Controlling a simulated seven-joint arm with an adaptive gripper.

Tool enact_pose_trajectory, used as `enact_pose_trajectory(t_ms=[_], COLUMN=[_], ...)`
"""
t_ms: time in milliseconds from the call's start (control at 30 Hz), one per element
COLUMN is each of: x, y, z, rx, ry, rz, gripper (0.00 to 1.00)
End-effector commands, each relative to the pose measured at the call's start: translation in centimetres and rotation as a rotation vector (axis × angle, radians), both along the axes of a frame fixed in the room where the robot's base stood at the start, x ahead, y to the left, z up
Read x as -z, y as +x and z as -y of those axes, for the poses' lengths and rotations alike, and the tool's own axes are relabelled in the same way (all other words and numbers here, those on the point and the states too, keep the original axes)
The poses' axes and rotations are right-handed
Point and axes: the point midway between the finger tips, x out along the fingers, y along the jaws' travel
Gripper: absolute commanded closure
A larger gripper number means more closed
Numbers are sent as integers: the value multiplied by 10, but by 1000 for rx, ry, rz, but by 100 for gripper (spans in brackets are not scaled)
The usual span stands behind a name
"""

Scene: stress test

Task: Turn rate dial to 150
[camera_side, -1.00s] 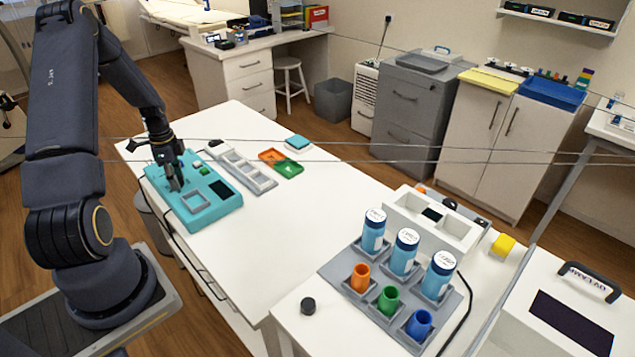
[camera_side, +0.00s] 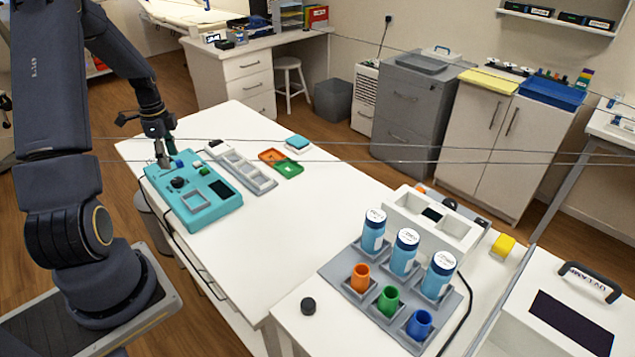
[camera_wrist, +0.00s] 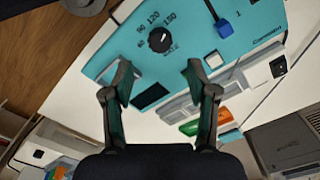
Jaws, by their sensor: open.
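The teal console (camera_side: 212,214) lies on the white table, and its panel fills the upper wrist view (camera_wrist: 110,63). Its black rate dial (camera_side: 177,182) shows in the wrist view (camera_wrist: 160,39) with printed numbers around it, among them 90, 120 and 150. A small pale mark is on the dial, but I cannot tell surely which number it points to. My gripper (camera_side: 163,162) is at the console's far left end, apart from the dial. In the wrist view my gripper (camera_wrist: 158,75) is open and empty, its fingers spread below the dial.
A grey compartment tray (camera_side: 243,170) and an orange and green tray (camera_side: 288,169) lie beside the console. The table's middle is clear.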

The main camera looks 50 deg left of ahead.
Motion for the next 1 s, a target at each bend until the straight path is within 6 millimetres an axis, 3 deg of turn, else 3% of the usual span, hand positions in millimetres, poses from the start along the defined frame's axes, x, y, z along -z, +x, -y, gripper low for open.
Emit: enact_pose_trajectory(t_ms=[100,233,667,767,1000], x=[-23,-37,-42,-42,-60], y=[0,0,0,-1,-11], z=[-1,0,0,2,1], rx=[1,1,-17,-143,-837], ry=[3,2,-2,-9,0], rz=[1,0,-1,-3,-25], gripper=[42,42,42,42,42])
